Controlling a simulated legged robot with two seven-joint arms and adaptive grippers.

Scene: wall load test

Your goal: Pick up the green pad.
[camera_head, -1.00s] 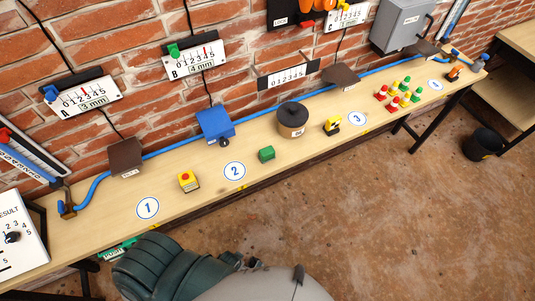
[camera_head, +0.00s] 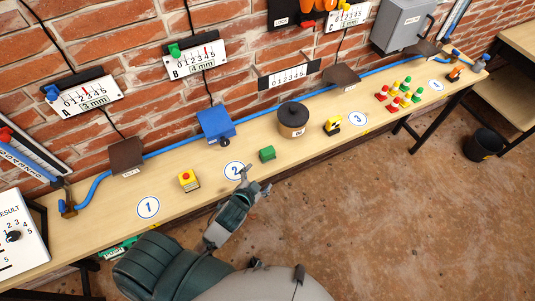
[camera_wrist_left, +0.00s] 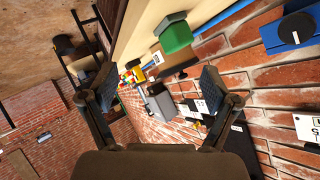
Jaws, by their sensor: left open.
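The green pad (camera_head: 267,154) is a small green block on the wooden bench, just right of the round "2" mark. My left gripper (camera_head: 256,183) is in front of the bench's front edge, a little below and left of the pad in the head view, and does not touch it. In the left wrist view the pad (camera_wrist_left: 175,33) shows at the top, beyond the open fingers of my left gripper (camera_wrist_left: 155,88), with nothing between them at the tips. My right gripper is not in view.
The bench (camera_head: 211,183) runs along a brick wall. A black bin (camera_head: 483,144) is on the floor at right.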

